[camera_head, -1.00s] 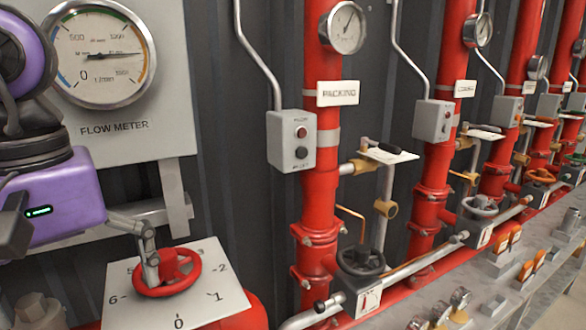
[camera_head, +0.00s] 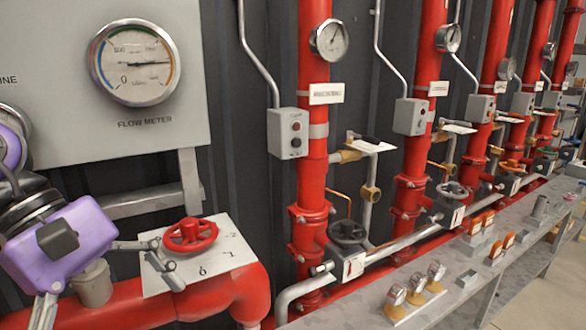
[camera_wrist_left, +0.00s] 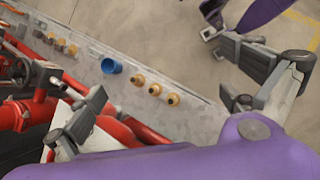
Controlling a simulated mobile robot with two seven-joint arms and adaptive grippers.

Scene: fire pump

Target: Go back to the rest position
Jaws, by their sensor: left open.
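My left gripper (camera_head: 168,258) is at the lower left of the head view, beside the red handwheel (camera_head: 190,235) on its white numbered plate (camera_head: 205,262). Its fingers are apart and hold nothing; one finger is near the plate's left edge, and I cannot tell if it touches. In the left wrist view the open fingers (camera_wrist_left: 155,115) spread wide with no object between them. Part of my other arm shows at the top of the wrist view, but whether its gripper is open or shut is unclear.
The flow meter (camera_head: 134,63) hangs on a grey panel above. Red vertical pipes (camera_head: 312,150) with valves line the wall to the right. A grey bench (camera_head: 400,312) holds small fittings. A blue cup-shaped part (camera_wrist_left: 111,66) and brass fittings (camera_wrist_left: 155,89) show in the wrist view. Open floor lies beyond the bench.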

